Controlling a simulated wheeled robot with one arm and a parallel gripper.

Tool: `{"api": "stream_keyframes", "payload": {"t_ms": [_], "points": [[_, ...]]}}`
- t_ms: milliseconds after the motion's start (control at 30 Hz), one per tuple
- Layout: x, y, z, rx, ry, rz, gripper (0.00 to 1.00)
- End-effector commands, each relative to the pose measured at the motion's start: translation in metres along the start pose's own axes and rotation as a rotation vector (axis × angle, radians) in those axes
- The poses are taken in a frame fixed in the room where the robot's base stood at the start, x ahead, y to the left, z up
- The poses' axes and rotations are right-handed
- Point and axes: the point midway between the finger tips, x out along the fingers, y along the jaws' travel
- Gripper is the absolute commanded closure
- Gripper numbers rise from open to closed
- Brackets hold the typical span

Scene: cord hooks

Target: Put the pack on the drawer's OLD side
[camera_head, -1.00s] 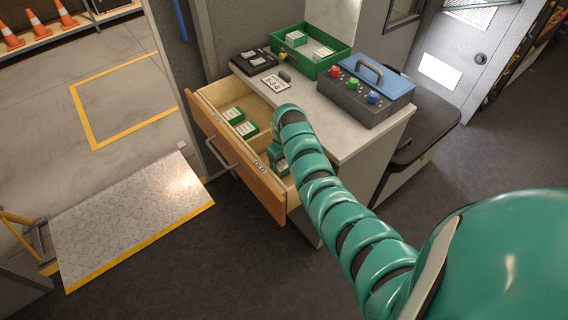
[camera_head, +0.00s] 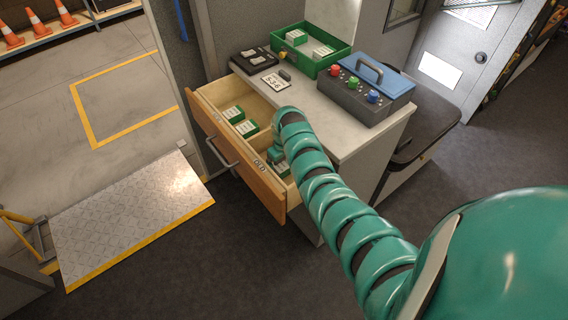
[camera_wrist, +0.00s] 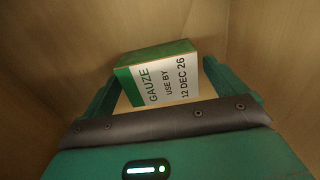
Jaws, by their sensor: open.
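A green and white gauze pack (camera_wrist: 165,82) lies in the wooden drawer, with "GAUZE USE BY 12 DEC 26" on its label. My gripper (camera_wrist: 162,92) is open, with one finger at each side of the pack. Its fingers also reach down into the drawer in the head view, partly hidden by my arm. The open drawer (camera_head: 236,158) has an OLD label (camera_head: 259,165) on its front toward the right end. A pack (camera_head: 282,168) shows at that end beside my gripper. Two other packs, (camera_head: 232,114) and (camera_head: 248,128), lie toward the drawer's other end.
On the counter (camera_head: 340,140) stand a green bin (camera_head: 310,62) with packs, a grey box with colored buttons (camera_head: 360,98), a black device (camera_head: 255,60) and a number card (camera_head: 275,82). Drawer walls rise close around my gripper. A metal ramp (camera_head: 130,215) lies at left.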

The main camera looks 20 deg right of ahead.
Motion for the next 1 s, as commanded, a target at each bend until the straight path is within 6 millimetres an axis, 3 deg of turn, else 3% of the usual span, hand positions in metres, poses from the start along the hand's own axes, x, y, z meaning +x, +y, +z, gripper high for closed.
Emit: {"api": "stream_keyframes", "payload": {"t_ms": [367, 767, 800, 1000], "points": [[-0.031, 0.001, -0.002, 0.000, 0.006, 0.002, 0.04], [-0.095, 0.001, -0.001, 0.000, 0.007, 0.003, 0.04], [-0.107, 0.001, -0.001, 0.001, 0.005, 0.002, 0.04], [-0.122, 0.000, 0.000, -0.001, 0.001, 0.000, 0.04]]}}
